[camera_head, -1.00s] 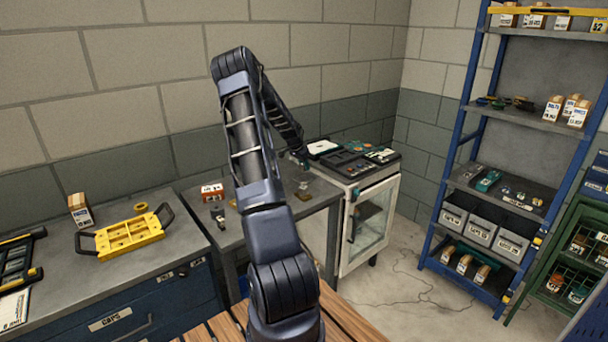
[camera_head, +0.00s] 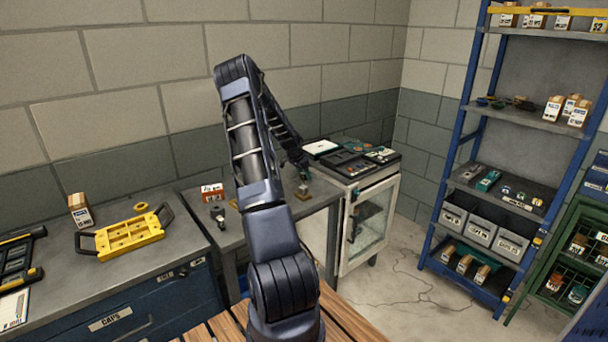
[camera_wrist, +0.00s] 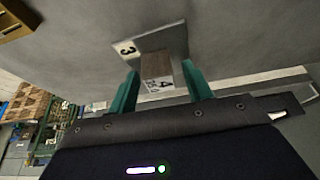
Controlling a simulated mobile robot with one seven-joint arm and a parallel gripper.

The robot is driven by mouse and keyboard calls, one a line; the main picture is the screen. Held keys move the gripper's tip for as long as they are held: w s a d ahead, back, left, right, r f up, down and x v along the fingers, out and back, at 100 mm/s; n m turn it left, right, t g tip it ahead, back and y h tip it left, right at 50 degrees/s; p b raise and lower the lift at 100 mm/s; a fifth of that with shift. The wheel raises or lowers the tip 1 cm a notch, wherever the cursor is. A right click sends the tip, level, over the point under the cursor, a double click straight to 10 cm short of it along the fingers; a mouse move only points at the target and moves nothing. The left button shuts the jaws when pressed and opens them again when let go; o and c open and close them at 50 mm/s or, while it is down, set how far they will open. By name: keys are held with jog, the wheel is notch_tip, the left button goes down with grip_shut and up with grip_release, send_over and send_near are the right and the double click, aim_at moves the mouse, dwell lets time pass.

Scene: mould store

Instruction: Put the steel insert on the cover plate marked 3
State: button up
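In the wrist view a small block (camera_wrist: 157,68) with a brownish-grey face and a white label reading 4 stands at a pale grey plate (camera_wrist: 177,38) marked 3. It looks like the steel insert; whether it rests fully on the plate is unclear. The teal fingers of my gripper (camera_wrist: 160,69) straddle it, with a gap showing at the right finger, so it looks open. In the head view the block (camera_head: 303,190) is small on the grey table, my gripper (camera_head: 303,172) just above it; the plate is hard to make out there.
A white-and-red box (camera_head: 212,191) and a dark item (camera_head: 218,213) stand left on the same table. A white cabinet (camera_head: 368,225) with dark trays on top stands to the right. A yellow tray (camera_head: 130,236) lies on the left bench. A blue rack (camera_head: 470,120) stands far right.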

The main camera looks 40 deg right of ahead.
jog(key=shift+r, duration=0.1)
jog(key=v, duration=1.1)
jog(key=s+a+r+n+t+y, duration=0.1)
jog(key=s+a+r+n, duration=0.25)
jog(key=a+r, duration=0.5)
jog(key=s+a+r+n+t+y, duration=0.15)
jog(key=s+a+r, duration=0.35)
jog(key=a, duration=0.7)
jog(key=s+a+r+n+t+y, duration=0.1)
jog(key=s+a+r+n, duration=0.4)
jog(key=a, duration=0.6)
jog(key=s+a+r+n, duration=0.1)
jog(key=s+a+n, duration=0.3)
jog(key=s+a, duration=0.4)
jog(key=s+a+r+n+t, duration=0.1)
jog(key=s+a+n, duration=0.3)
jog(key=s+a, duration=0.5)
jog(key=s+r+y, duration=0.1)
jog(key=s, duration=0.3)
jog(key=shift+s+a+r, duration=0.25)
jog(key=shift+s+a, duration=0.05)
